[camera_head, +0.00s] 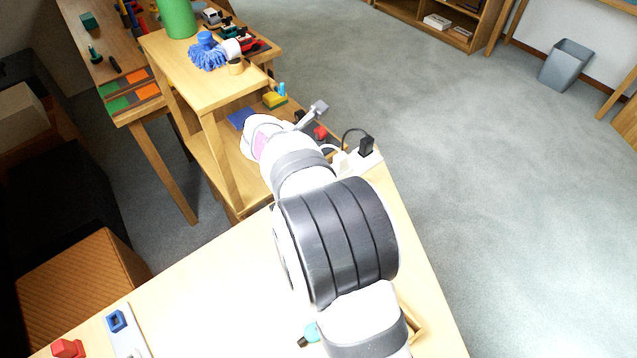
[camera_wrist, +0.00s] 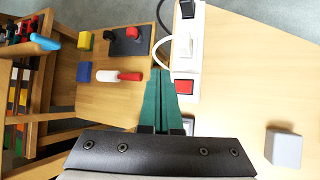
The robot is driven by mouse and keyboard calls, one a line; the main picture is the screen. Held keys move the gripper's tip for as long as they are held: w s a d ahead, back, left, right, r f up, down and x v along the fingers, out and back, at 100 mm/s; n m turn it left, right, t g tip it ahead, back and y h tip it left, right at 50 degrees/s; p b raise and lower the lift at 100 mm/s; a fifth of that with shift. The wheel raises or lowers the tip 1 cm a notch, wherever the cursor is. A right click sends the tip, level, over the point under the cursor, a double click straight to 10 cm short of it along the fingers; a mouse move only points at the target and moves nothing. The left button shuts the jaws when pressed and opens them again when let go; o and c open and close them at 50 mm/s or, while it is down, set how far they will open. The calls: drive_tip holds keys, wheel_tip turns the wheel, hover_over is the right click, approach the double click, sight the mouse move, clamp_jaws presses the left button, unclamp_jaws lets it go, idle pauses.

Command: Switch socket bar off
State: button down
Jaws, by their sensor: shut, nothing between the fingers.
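The white socket bar (camera_wrist: 184,66) runs from the top edge down to beside my fingers in the wrist view. A red rocker switch (camera_wrist: 185,92) sits near its lower end. A black plug (camera_wrist: 187,10) and a white plug (camera_wrist: 187,42) with a white cord are seated further up the bar. In the head view, part of the socket bar (camera_head: 370,161) shows beyond my arm; its switch is hidden there. My gripper (camera_wrist: 161,72) has green fingers, shut and empty, just left of the switch. I cannot tell whether the fingers touch the bar. The gripper is hidden in the head view.
Left of my fingers lie a red-and-white handled item (camera_wrist: 120,76), a blue block (camera_wrist: 83,72), a yellow block (camera_wrist: 85,41) and a dark board (camera_wrist: 128,46). A grey block (camera_wrist: 284,148) stands at right. The tabletop right of the bar is otherwise clear.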

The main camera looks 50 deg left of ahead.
drive_tip(key=shift+f, duration=0.1)
drive_tip(key=shift+d+f, duration=0.2)
drive_tip(key=shift+f, duration=1.25)
drive_tip(key=shift+d+f, duration=0.25)
drive_tip(key=shift+f, duration=1.15)
drive_tip(key=shift+d+f, duration=0.2)
drive_tip(key=shift+f, duration=1.25)
drive_tip(key=shift+f, duration=0.1)
drive_tip(key=shift+f, duration=0.3)
drive_tip(key=shift+d+f, duration=0.1)
drive_tip(key=shift+f, duration=0.15)
drive_tip(key=shift+r, duration=0.1)
drive_tip(key=shift+r, duration=0.6)
